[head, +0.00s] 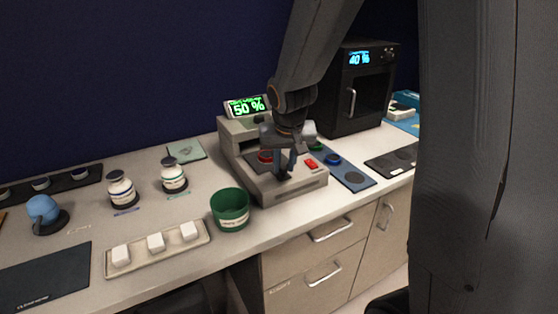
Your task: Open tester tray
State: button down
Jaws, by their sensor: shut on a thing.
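The tester (228,148) is a beige machine on the counter with a lit green display (247,106) reading 50 %. Its tester tray (304,184) is the low front part, with a red ring (265,156) and a red button (311,163) showing near it. My gripper (284,174) reaches down from above over the front of the tester and is shut on the tester tray at its front. My fingers and wrist hide the exact grip point and part of the tray's inside.
A green cup (230,210) stands close to the tester's left front corner. A tray of white blocks (158,249) and two white jars (121,190) are further left. A black oven (361,87) stands behind right. A blue mat (351,177) lies to the right.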

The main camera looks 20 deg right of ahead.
jog(key=c, duration=1.5)
grip_release()
jog(key=shift+c, duration=0.2)
jog(key=b+v, duration=0.1)
jog(key=v, duration=0.6)
jog(key=shift+r, duration=0.4)
jog(key=shift+s, duration=0.15)
jog(key=s+a+f+n+g, duration=0.2)
jog(key=s+f+g, duration=0.1)
jog(key=s+f, duration=0.8)
jog(key=s, duration=0.4)
jog(key=shift+f+y, duration=0.35)
jog(key=shift+y, duration=0.05)
